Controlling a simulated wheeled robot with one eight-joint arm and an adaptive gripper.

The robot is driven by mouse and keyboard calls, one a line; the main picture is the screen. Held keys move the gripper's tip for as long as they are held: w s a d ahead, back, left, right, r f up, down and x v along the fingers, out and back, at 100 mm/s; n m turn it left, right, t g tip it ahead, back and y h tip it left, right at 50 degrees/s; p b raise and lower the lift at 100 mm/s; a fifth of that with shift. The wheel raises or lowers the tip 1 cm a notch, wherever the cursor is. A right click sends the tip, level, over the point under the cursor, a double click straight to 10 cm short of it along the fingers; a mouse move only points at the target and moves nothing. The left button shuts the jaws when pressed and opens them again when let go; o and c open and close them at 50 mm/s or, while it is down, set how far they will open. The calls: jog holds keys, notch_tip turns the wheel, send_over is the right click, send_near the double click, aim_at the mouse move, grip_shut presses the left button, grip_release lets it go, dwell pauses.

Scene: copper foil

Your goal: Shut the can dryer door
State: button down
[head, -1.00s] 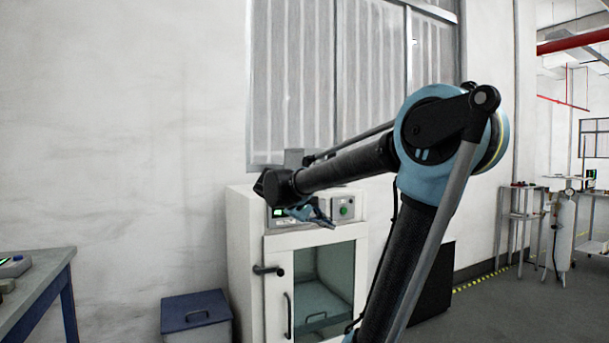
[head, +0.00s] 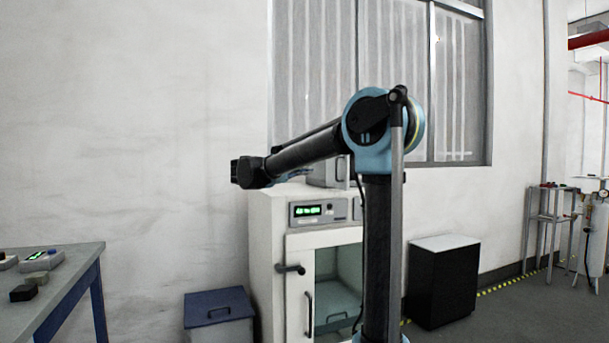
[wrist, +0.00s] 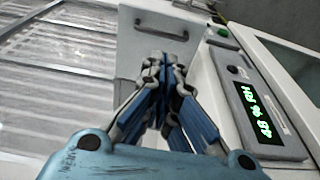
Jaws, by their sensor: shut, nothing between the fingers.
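The can dryer (head: 266,250) is a white cabinet low in the middle of the head view. Its glazed door (head: 297,330) faces me, with a vertical handle (head: 309,312) and a black latch lever (head: 290,269) at its left side. The door looks flush or nearly flush; I cannot tell whether it is ajar. My arm hides its right part. My gripper (wrist: 165,65) is shut and empty. It is above the dryer's control panel level, clear of the door handle. In the wrist view the green display (wrist: 265,110) is to its right.
A grey box with a handle (wrist: 160,30) lies beyond my fingertips, on top of the dryer. A blue lidded bin (head: 220,312) stands left of the dryer, a black cabinet (head: 440,285) right. A workbench (head: 65,270) is at far left. A window is behind.

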jog(key=x, duration=1.1)
dwell(0.3)
